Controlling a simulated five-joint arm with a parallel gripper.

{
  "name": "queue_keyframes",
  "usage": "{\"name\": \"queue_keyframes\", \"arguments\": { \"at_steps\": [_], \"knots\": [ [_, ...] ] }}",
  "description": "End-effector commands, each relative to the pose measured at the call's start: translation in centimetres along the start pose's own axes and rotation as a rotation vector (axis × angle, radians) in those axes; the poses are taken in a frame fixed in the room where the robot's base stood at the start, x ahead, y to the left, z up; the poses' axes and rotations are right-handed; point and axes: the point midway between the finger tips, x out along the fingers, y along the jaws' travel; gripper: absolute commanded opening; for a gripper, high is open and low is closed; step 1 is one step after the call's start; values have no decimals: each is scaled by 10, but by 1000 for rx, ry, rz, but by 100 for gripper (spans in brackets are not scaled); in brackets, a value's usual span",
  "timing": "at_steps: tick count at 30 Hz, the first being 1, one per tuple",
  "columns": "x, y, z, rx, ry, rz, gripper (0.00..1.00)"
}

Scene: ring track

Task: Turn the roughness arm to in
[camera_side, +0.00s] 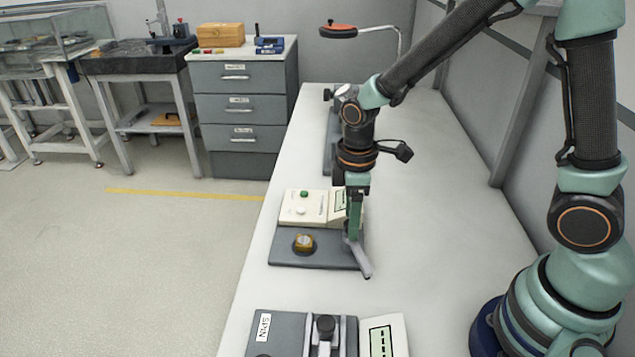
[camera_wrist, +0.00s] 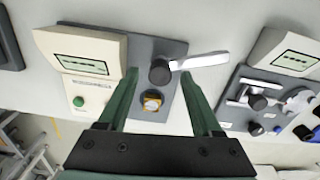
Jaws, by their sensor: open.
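The roughness unit is a cream box with a green button and small display (camera_wrist: 85,65), fixed on a grey base plate (camera_side: 315,250). A silver swing arm (camera_wrist: 203,61) runs from a black pivot knob (camera_wrist: 160,72). It points away from the brass round piece (camera_wrist: 152,101) and reaches past the plate's edge; in the side view the arm (camera_side: 358,258) slants toward the front. My gripper (camera_wrist: 159,77) is open, its two green fingers on either side of the knob. In the side view my gripper (camera_side: 354,238) is low over the plate and hides the knob. Contact cannot be told.
A second grey unit (camera_side: 285,325) with a label, lever and display stands at the front of the white bench (camera_side: 420,220). Another dark device (camera_side: 328,150) stands behind the roughness unit. The bench is clear to the right. A drawer cabinet (camera_side: 240,105) stands beyond.

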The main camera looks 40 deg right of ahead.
Motion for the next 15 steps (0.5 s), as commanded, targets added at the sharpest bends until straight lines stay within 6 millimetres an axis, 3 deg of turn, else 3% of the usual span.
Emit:
{"name": "queue_keyframes", "arguments": {
  "at_steps": [9,10,15],
  "knots": [
    [3,0,0,0,0,0,66],
    [3,0,0,0,0,0,62],
    [3,0,0,0,0,0,0]
  ]
}}
